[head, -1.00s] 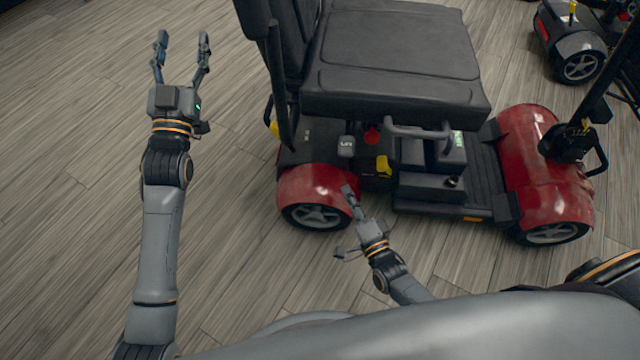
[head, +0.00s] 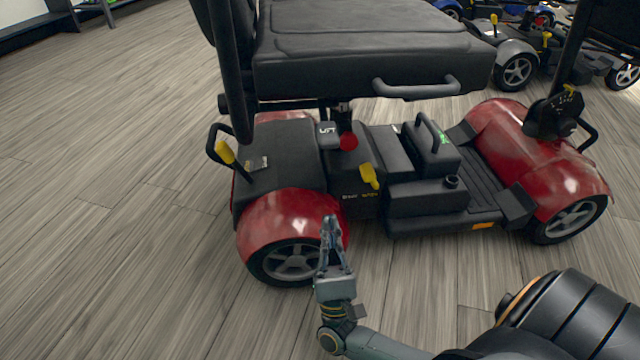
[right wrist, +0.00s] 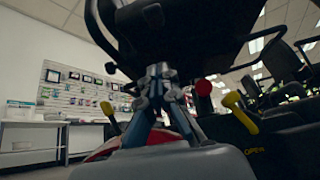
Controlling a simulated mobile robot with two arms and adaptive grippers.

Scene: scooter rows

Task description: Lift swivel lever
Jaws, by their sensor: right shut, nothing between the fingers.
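A red and black mobility scooter stands in front of me. A grey bar-shaped lever (head: 415,90) sits at the near side edge of its black seat (head: 370,45); I take it for the swivel lever, but no label on it is readable. My right gripper (head: 330,222) is shut and empty, pointing up in front of the red rear fender (head: 290,222), below and left of the lever and apart from it. In the right wrist view my right gripper's fingers (right wrist: 158,72) are together under a dark overhanging part. My left gripper is out of view.
A yellow lever (head: 370,176) and a red knob (head: 348,141) sit on the scooter body; another yellow lever (head: 225,152) is at its rear. The tiller (head: 570,60) rises at right. Other scooters (head: 518,60) stand behind. The floor at left is clear.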

